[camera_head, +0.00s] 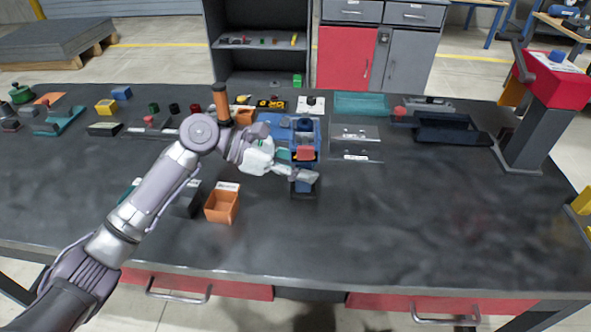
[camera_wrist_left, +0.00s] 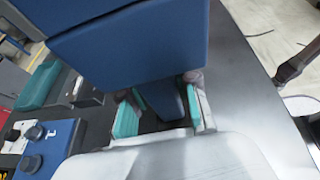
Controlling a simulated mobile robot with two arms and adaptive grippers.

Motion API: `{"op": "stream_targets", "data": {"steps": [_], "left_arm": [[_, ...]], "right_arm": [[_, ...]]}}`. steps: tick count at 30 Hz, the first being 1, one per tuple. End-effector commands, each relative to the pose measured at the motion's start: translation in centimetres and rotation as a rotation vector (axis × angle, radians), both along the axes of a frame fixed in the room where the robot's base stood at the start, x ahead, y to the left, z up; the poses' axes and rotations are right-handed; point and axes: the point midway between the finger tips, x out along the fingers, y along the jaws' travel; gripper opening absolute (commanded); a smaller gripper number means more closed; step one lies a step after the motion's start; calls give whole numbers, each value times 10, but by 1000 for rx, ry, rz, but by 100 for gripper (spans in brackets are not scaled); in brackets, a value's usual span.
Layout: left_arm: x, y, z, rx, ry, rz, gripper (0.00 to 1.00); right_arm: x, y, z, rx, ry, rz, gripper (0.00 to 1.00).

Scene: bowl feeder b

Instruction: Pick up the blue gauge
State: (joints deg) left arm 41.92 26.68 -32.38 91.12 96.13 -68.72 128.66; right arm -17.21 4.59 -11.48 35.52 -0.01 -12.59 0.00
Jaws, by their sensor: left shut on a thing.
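The blue gauge (camera_wrist_left: 135,42) fills the upper middle of the left wrist view as a large blue block, with a narrower blue part between the fingers. My left gripper (camera_wrist_left: 165,110) is shut on that narrower part, its teal pads on either side. In the head view my left gripper (camera_head: 298,164) is over the middle of the table, and the gauge (camera_head: 303,186) shows partly below its fingers. Whether the gauge touches the table cannot be told. My right gripper is not in view.
A blue fixture (camera_head: 277,120) stands just behind the gripper. An open orange bin (camera_head: 222,209) is left of it, beside a dark bin. Two metal plates (camera_head: 355,131) and a dark tray (camera_head: 455,136) lie to the right. The right front tabletop is clear.

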Motion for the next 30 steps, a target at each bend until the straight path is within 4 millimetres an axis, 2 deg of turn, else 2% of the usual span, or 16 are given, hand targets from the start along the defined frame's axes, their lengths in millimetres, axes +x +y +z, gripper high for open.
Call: {"op": "stream_targets", "data": {"steps": [9,15,21,30], "left_arm": [[-25,-52,38,-4,-7,-5,0],[-37,-77,53,-3,-5,-3,0],[-41,-86,59,-3,-3,0,0],[-42,-86,59,-3,-3,0,0]], "right_arm": [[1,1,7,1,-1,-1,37],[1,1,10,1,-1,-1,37],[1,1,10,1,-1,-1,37],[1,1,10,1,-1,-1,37]]}}
